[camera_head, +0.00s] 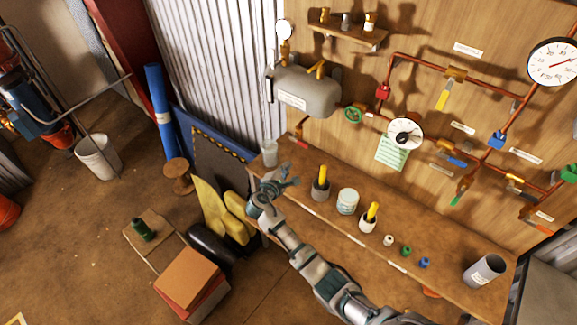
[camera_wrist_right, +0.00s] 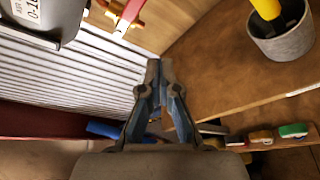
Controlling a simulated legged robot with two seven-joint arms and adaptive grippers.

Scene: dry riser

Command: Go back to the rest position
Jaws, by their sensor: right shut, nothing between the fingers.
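My right arm reaches up from the bottom of the head view. Its gripper (camera_head: 284,183) is above the left end of the wooden bench shelf (camera_head: 330,222), left of a grey cup with a yellow handle (camera_head: 320,190). In the right wrist view the gripper (camera_wrist_right: 160,68) has its fingers together with nothing between them. The grey cup (camera_wrist_right: 285,35) stands apart from it, at the upper right there. My left gripper does not show in either view.
The shelf also holds a white jar (camera_head: 347,201), a second yellow-handled cup (camera_head: 368,217), small coloured fittings and a grey cylinder (camera_head: 484,270). A grey tank (camera_head: 308,92), gauges and copper pipes are on the wall behind. Boxes (camera_head: 192,279) stand on the floor below.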

